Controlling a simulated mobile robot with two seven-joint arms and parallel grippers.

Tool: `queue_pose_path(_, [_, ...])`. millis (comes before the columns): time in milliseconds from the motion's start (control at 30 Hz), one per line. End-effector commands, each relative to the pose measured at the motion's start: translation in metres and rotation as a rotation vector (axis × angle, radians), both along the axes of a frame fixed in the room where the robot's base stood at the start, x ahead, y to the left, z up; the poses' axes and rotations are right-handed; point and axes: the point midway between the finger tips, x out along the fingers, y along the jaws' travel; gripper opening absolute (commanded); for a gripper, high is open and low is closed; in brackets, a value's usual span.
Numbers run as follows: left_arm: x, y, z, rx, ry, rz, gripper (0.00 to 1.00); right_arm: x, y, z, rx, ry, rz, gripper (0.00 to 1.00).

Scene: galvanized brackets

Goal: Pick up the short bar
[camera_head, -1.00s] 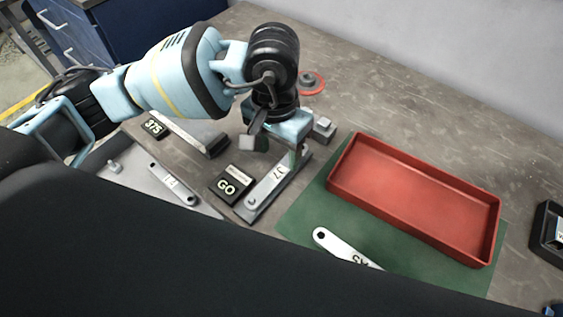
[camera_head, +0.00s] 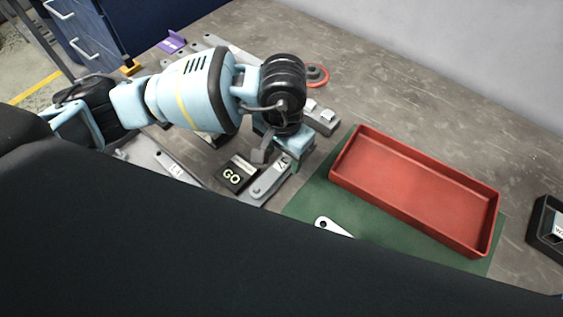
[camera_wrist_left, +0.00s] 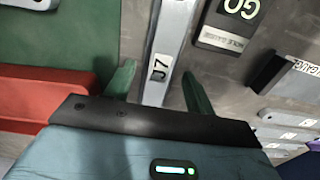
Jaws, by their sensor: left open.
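A light grey metal bar (camera_head: 264,185) marked J7 lies on a narrow grey support near the green mat's left edge. In the left wrist view the J7 bar (camera_wrist_left: 160,60) runs between the fingers of my left gripper (camera_wrist_left: 158,86). That gripper is open, with a finger on each side of the bar. In the head view my left gripper (camera_head: 290,152) is over the bar's far end, its fingertips mostly hidden. A pale bar (camera_head: 331,226) lies on the mat, partly hidden by my body. Another bar (camera_head: 173,167) lies at left. My right gripper is not in view.
A red tray (camera_head: 345,180) stands on the green mat (camera_head: 312,200). A black GO block (camera_head: 237,173) sits close beside the J7 bar. A grey block (camera_head: 322,120) and a red ring (camera_head: 318,76) are behind my gripper. The table is clear at the back right.

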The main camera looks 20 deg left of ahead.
Motion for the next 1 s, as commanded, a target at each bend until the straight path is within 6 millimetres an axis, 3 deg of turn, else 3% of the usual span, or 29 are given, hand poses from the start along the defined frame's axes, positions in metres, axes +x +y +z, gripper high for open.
queue_pose_path(133, [0.0, 0.001, -0.014, 0.001, 0.001, 0.0, 0.55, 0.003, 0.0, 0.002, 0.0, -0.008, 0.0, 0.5])
queue_pose_path(400, [0.0, 0.001, -0.017, 0.001, -0.001, 0.0, 0.55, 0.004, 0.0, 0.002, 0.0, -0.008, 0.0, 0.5])
queue_pose_path(800, [0.0, 0.001, -0.017, 0.001, -0.001, 0.0, 0.02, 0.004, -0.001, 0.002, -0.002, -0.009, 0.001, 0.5])
queue_pose_path(1000, [0.001, 0.001, -0.016, 0.0, -0.002, 0.001, 0.0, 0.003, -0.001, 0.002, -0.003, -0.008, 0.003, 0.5])
